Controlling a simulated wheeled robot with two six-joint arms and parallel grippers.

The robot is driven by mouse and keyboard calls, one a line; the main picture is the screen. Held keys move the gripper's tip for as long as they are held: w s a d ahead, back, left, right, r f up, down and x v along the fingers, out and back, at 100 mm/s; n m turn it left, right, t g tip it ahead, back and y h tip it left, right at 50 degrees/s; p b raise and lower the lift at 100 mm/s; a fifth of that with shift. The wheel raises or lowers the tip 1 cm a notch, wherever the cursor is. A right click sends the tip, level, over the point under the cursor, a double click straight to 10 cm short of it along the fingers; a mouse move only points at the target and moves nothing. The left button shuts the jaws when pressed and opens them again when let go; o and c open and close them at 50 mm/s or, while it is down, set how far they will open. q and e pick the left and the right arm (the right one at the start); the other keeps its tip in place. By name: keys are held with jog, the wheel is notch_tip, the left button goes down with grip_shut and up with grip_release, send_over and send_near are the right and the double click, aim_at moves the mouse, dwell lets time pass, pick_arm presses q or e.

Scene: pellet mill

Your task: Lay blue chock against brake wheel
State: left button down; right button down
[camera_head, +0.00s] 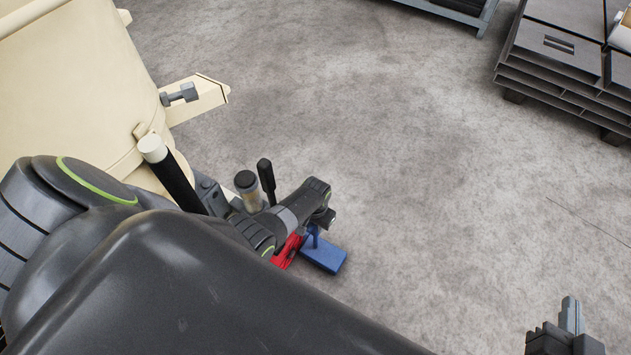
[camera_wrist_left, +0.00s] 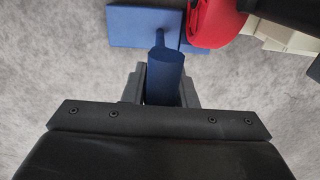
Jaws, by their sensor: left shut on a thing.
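The blue chock (camera_head: 325,255) is a flat block with an upright handle, low over or on the grey floor; I cannot tell which. In the left wrist view the chock (camera_wrist_left: 135,28) spans the top, and its handle (camera_wrist_left: 163,78) stands between the fingers of my left gripper (camera_wrist_left: 161,92). My left gripper (camera_head: 317,222) is shut on this handle. A red rounded part (camera_head: 286,250), perhaps the brake wheel, is right beside the chock. The red part (camera_wrist_left: 214,20) overlaps the chock in the wrist view; contact is unclear. My right gripper (camera_head: 570,317) is at the lower right, partly cut off.
A large cream machine (camera_head: 75,75) with a bracket (camera_head: 198,97) fills the upper left. A black lever (camera_head: 267,180) stands near my left wrist. Dark stacked pallets (camera_head: 560,75) are at the upper right. The middle floor (camera_head: 420,150) is clear. My left arm hides much of the lower left.

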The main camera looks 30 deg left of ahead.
pick_arm(q)
jog(key=shift+w, duration=0.15)
dwell(0.5)
jog(key=c, duration=1.1)
grip_release()
jog(key=shift+o, duration=1)
jog(key=shift+s+f, duration=0.15)
jog(key=shift+s, duration=0.1)
jog(key=o, duration=0.9)
jog(key=shift+w, duration=0.1)
jog(key=shift+r+p, duration=4.65)
jog(key=shift+p, duration=0.05)
